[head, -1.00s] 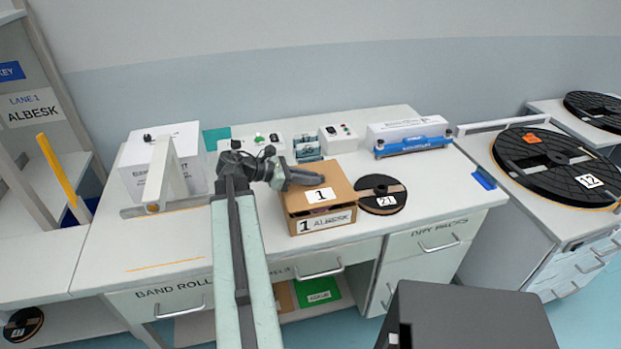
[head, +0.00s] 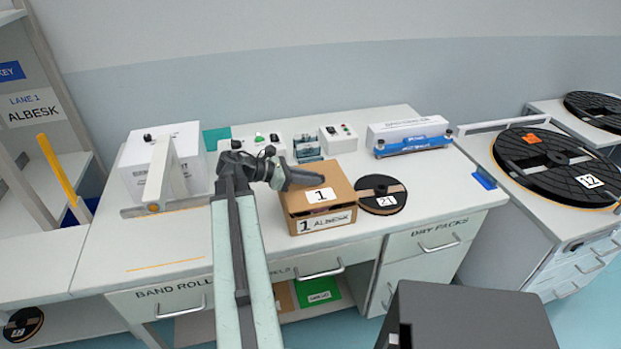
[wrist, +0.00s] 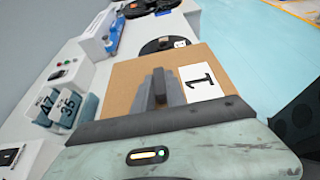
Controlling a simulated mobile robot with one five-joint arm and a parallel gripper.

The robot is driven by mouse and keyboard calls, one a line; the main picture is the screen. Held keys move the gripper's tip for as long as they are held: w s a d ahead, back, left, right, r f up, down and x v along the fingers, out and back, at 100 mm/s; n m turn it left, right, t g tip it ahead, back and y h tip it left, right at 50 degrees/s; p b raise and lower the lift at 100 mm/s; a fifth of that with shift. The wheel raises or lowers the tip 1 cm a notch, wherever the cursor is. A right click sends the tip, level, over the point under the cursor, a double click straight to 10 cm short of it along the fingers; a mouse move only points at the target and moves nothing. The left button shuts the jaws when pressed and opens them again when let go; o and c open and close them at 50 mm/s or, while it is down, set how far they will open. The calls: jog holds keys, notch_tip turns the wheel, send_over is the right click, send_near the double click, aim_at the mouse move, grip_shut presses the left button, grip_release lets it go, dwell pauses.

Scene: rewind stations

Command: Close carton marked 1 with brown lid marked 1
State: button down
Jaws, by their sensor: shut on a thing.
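The brown lid marked 1 (head: 332,188) lies over the top of the carton marked 1 (head: 327,219), whose front label reads "1 ALBESK". A thin dark gap shows between lid and carton at the front left, so I cannot tell whether the lid is fully seated. My gripper (head: 309,177) is over the lid's left back part, its fingers together on something at the top of the lid. In the wrist view the lid (wrist: 130,85) fills the middle, and my gripper's fingers (wrist: 161,86) stand against it beside the white 1 label.
A black reel marked 21 (head: 382,195) lies just right of the carton. Small devices (head: 307,148) and a blue-and-white machine (head: 410,138) stand behind. A white box (head: 160,160) stands left. The desk's front left (head: 165,240) is clear.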

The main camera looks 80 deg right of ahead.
jog(key=shift+f+b, duration=1.15)
jog(key=shift+f, duration=0.05)
jog(key=c, duration=1.3)
grip_release()
jog(key=shift+r, duration=0.1)
jog(key=p+v, duration=0.3)
jog(key=v, duration=0.4)
jog(key=shift+r, duration=0.15)
jog(key=shift+w+a, duration=0.15)
jog(key=shift+w, duration=0.2)
jog(key=shift+s, duration=0.15)
